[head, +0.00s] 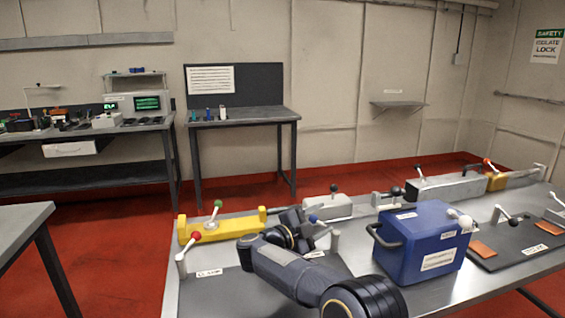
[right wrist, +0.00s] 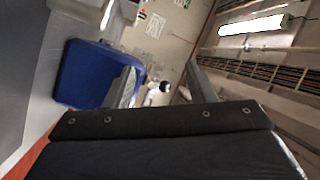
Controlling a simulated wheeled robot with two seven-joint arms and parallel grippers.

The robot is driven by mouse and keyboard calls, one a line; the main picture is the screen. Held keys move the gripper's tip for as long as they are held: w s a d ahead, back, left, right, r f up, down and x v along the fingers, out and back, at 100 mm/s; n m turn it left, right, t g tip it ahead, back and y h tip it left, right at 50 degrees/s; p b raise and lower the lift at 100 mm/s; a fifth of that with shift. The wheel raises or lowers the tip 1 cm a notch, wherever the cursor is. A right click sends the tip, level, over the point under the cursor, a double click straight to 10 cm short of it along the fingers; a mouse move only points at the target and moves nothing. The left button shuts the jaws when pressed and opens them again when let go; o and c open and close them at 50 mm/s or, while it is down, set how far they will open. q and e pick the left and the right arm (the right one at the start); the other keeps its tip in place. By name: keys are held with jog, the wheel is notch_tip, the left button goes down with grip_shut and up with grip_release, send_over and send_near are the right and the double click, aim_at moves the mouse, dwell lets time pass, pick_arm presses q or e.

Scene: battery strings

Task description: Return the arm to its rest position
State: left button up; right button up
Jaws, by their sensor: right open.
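My right arm (head: 285,268) reaches in from the bottom of the head view, over the left part of the front metal table. My right gripper (right wrist: 160,84) is open and empty in the right wrist view, with its two grey fingers apart. In the head view the right gripper (head: 301,228) is dark and its fingertips are hard to make out. It is left of the blue battery box (head: 425,243), which also shows beyond the fingers in the right wrist view (right wrist: 86,72). My left gripper is not in view.
A dark panel with orange pads (head: 483,249) lies at right. Red floor (head: 240,193) lies open behind.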

jog(key=s+d+r+n+t+y, duration=0.3)
jog(key=d+r+n+t+y, duration=0.4)
jog(key=d+r+n+y, duration=0.45)
jog(key=s+f+n+g+y, duration=0.3)
jog(key=s+f, duration=0.4)
jog(key=s, duration=0.7)
jog(key=s+f+n+g+y, duration=0.1)
jog(key=s+f+n+g, duration=0.35)
jog(key=s, duration=1.05)
jog(key=s+f+n+g+y, duration=0.1)
jog(key=s+f+g+y, duration=0.3)
jog(key=s+f, duration=0.75)
notch_tip(320, 180, up, 15)
jog(key=s+g+h+p, duration=0.1)
jog(key=s+p, duration=0.1)
jog(key=p, duration=1)
jog(key=shift+s+a+n+p, duration=0.25)
jog(key=shift+n+p, duration=0.05)
jog(key=shift+p, duration=0.05)
